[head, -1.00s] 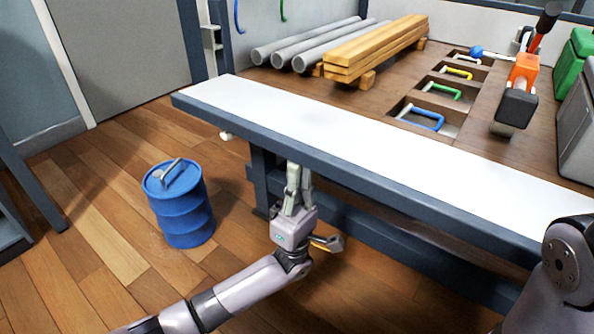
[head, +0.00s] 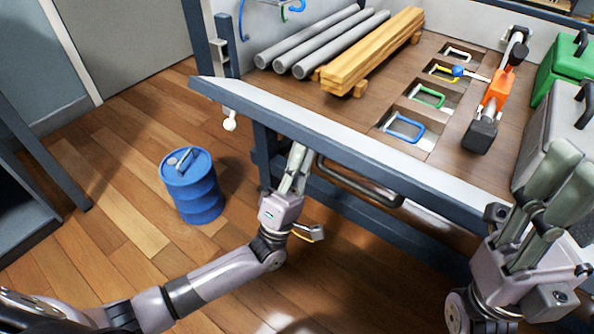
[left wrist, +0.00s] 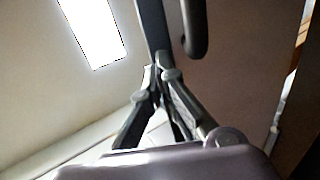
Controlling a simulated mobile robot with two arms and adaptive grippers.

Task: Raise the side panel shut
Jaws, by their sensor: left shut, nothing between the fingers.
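The side panel (head: 350,143) is a long white board with a blue-grey edge along the front of the bed. It is tilted, its white face showing as a narrow strip. A dark bar handle (head: 360,182) sits below its edge. My left gripper (head: 298,150) is shut and empty under the panel, fingers pointing up, left of the handle; its fingertips are partly hidden, so contact is unclear. In the left wrist view the shut fingers (left wrist: 165,72) are beside the dark handle (left wrist: 194,28). My right gripper (head: 560,165) is raised at the right, its finger opening unclear.
A blue drum (head: 192,188) stands on the floor at left. The bed holds grey pipes (head: 318,45), wooden beams (head: 372,55), coloured straps in recesses, an orange tool (head: 494,92) and a green case (head: 562,65). A white knob (head: 230,123) hangs near the panel's left end.

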